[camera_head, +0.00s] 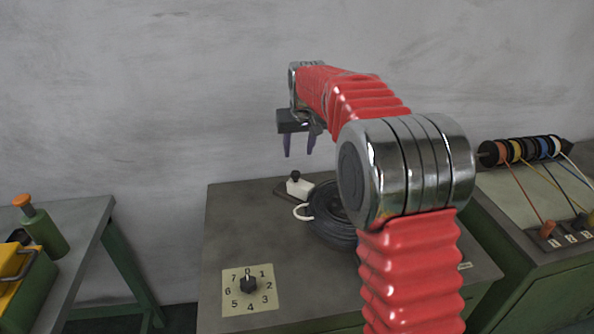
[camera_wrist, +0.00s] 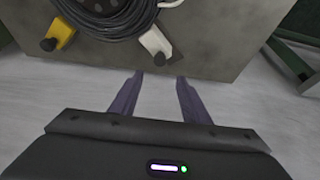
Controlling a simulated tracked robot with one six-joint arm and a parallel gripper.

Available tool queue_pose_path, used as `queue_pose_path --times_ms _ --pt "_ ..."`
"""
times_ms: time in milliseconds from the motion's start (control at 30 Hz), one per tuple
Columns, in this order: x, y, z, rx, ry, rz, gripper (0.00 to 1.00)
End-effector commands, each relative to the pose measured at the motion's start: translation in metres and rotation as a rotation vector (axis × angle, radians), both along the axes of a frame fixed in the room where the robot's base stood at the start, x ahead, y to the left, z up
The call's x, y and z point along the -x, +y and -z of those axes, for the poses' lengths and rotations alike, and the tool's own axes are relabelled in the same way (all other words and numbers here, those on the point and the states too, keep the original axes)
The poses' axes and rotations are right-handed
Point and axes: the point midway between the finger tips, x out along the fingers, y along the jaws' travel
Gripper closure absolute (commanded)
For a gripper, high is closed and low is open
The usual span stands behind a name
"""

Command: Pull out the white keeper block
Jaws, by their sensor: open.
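The white keeper block (camera_head: 300,187) sits at the back left of the grey machine top (camera_head: 228,225), beside a black coiled ring (camera_head: 325,228). It carries a black knob on top. In the wrist view the white keeper block (camera_wrist: 154,41) is beyond my fingertips, near the machine's edge, with its black knob toward me. My gripper (camera_head: 300,148) is open and empty, above and behind the block, fingers pointing down. In the wrist view my gripper (camera_wrist: 160,78) has its two fingers apart, with the floor showing between them. Nothing touches the block.
A yellow block (camera_wrist: 62,30) with a black knob stands across the coil, hidden in the head view. A numbered dial (camera_head: 249,285) is at the front left. A left bench holds a green bottle (camera_head: 45,232). A right machine carries coloured spools (camera_head: 522,150).

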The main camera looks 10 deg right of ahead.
Motion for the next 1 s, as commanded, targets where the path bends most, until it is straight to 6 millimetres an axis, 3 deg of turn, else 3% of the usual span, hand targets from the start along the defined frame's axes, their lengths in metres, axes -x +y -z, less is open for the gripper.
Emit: queue_pose_path --times_ms 600,800,1000 --pt "-0.036 0.001 0.088 0.0 0.001 -0.001 0.57" --pt "-0.044 0.001 0.106 0.0 -0.001 -0.001 0.57" --pt "-0.046 0.001 0.111 0.0 -0.002 -0.001 0.57"
